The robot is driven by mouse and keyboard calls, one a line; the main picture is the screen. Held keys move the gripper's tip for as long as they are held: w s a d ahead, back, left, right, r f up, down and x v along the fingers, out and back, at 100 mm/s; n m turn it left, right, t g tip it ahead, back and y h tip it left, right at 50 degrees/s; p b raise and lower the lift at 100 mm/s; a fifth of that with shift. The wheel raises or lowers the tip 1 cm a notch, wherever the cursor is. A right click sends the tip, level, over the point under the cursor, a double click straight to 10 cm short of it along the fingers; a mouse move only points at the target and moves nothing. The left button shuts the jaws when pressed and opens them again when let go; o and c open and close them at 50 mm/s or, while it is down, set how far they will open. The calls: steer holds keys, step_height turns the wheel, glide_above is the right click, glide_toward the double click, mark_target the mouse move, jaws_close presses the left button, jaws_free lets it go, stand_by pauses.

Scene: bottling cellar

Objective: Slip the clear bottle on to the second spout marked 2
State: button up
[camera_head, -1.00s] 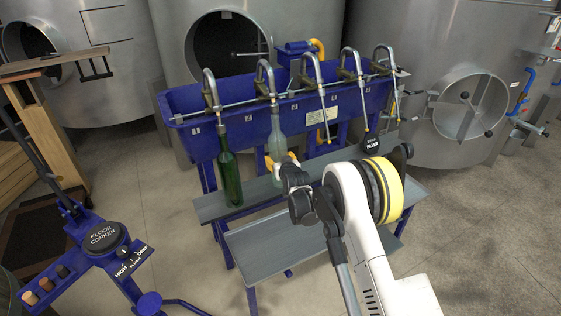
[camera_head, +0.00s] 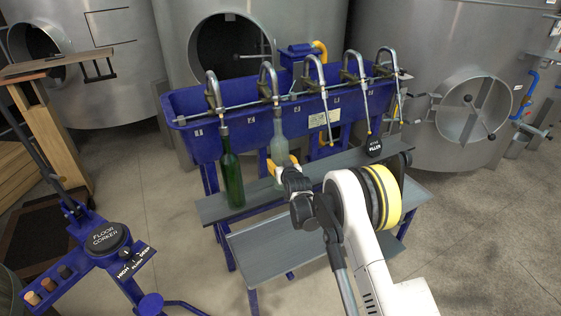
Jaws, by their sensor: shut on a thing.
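The clear bottle (camera_head: 279,145) stands upright under the second spout (camera_head: 268,80) from the left, with its neck at that spout's lower end. How far the spout reaches into the neck is too small to tell.
A green bottle (camera_head: 232,172) hangs or stands at the first spout, close to the left. The blue filler trough (camera_head: 180,138) lies behind, above a grey shelf (camera_head: 213,210). Further spouts are empty on the right. A floor corker (camera_head: 104,238) stands at left.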

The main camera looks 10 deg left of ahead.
steer(key=shift+s+f, duration=0.1)
steer(key=shift+f, duration=0.55)
steer(key=o, duration=1.5)
steer(key=v, duration=1.2)
steer(key=s+d+r+m+g+h, duration=0.1)
steer(key=s+d+r+g+h, duration=0.1)
steer(key=s+d+r, duration=0.7)
steer(key=s+d+r+m+g+h, duration=0.1)
steer(key=s+d+r, duration=0.55)
steer(key=r, duration=0.35)
steer(key=s+d+g, duration=0.1)
steer(key=s+d, duration=0.2)
steer(key=s, duration=0.6)
steer(key=s+d+f+m+g+h, duration=0.1)
steer(key=s+d, duration=0.2)
steer(key=s, duration=0.6)
steer(key=s+d+m+g, duration=0.1)
steer(key=s+d+g, duration=0.1)
steer(key=s, duration=0.7)
steer(key=shift+d+f+h, duration=0.3)
steer(key=shift+d+h, duration=0.1)
steer(key=shift+d, duration=0.25)
